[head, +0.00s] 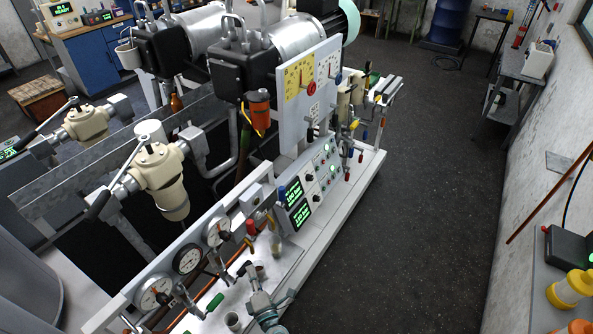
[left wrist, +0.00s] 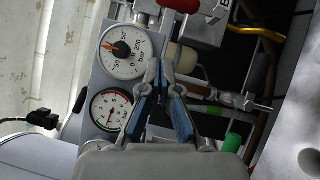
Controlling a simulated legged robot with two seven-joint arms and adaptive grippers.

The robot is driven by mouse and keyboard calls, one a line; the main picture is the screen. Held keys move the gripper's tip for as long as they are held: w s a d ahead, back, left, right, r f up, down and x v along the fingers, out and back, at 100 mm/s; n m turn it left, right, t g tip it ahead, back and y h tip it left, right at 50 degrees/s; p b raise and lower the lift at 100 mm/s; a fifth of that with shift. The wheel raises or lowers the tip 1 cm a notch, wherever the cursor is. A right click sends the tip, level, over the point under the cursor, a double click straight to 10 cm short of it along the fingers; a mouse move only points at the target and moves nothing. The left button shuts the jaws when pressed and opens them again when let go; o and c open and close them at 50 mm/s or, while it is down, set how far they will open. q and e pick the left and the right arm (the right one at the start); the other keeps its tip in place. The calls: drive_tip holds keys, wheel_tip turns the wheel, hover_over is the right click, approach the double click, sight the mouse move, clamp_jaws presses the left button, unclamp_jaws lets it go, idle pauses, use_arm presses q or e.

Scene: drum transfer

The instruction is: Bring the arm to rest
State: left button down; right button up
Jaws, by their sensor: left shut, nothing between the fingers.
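My left gripper (head: 247,270) shows at the bottom of the head view, over the front end of the white machine bench, close to the gauges and small valves. In the left wrist view my left gripper (left wrist: 161,68) has its blue-padded fingers closed together at the tips, with nothing held. Behind the fingers are a white pressure gauge (left wrist: 125,50), a second gauge (left wrist: 110,110) and a green valve handle (left wrist: 231,143). From this view I cannot tell whether the fingertips touch anything. My right gripper is not in view.
The machine bench carries three gauges (head: 187,259), a green-lit control panel (head: 298,203), an upright panel with yellow plate (head: 299,80) and beige filter housings (head: 160,178). The dark floor (head: 430,200) to the right is clear. A wall shelf (head: 550,270) holds yellow items at the right edge.

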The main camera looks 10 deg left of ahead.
use_arm(q)
drive_tip(key=s+d+f+m+h, duration=0.1)
drive_tip(key=d+f+m+h, duration=0.3)
drive_tip(key=f+m, duration=0.3)
drive_tip(key=d+f+m+h, duration=0.3)
drive_tip(key=f+m+h, duration=0.1)
drive_tip(key=f, duration=0.5)
drive_tip(key=s+d+f+m+g+h, duration=0.2)
drive_tip(key=s+f+m, duration=0.3)
drive_tip(key=f, duration=0.4)
drive_tip(key=s+d+f+m+g+h, duration=0.1)
drive_tip(key=s+f+m+g+h, duration=0.25)
drive_tip(key=f, duration=0.55)
drive_tip(key=s+a+f+m+g+y, duration=0.1)
drive_tip(key=s+a+f+m+g, duration=0.2)
drive_tip(key=s, duration=0.7)
drive_tip(key=s+a+f+m+g, duration=0.3)
drive_tip(key=s+f, duration=0.5)
drive_tip(key=s, duration=0.3)
drive_tip(key=s+a+f+m+g+y, duration=0.1)
drive_tip(key=s+a+f+m+g, duration=0.2)
drive_tip(key=s, duration=0.7)
wheel_tip(320, 180, down, 3)
drive_tip(key=a+m+b, duration=0.1)
drive_tip(key=a, duration=0.1)
drive_tip(key=shift+s+a+y, duration=0.3)
drive_tip(key=shift+y, duration=0.05)
drive_tip(key=shift+g, duration=0.25)
